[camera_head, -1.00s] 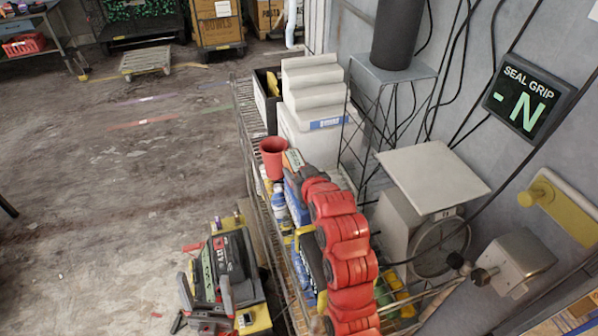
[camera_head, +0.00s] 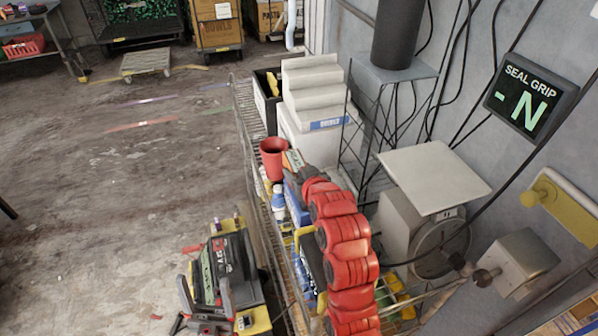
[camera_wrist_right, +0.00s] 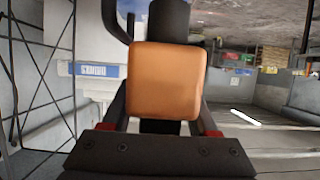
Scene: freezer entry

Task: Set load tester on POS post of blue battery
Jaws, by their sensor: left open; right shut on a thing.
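My right gripper (camera_wrist_right: 164,118) is shut on an orange block-shaped thing (camera_wrist_right: 166,80), probably the load tester, which fills the middle of the right wrist view. In the head view my red right arm reaches over the wire shelf, and a small green, white and orange piece (camera_head: 293,160) shows at its far end. A blue thing (camera_head: 297,203), possibly the blue battery, is partly hidden behind that arm; its posts cannot be made out.
A red cup (camera_head: 273,158) and a bottle (camera_head: 279,202) stand on the wire shelf (camera_head: 262,215). White boxes (camera_head: 312,125) are behind them. A scale (camera_head: 432,178) and a wall display (camera_head: 528,98) reading "SEAL GRIP - N" are at right. Open floor lies left.

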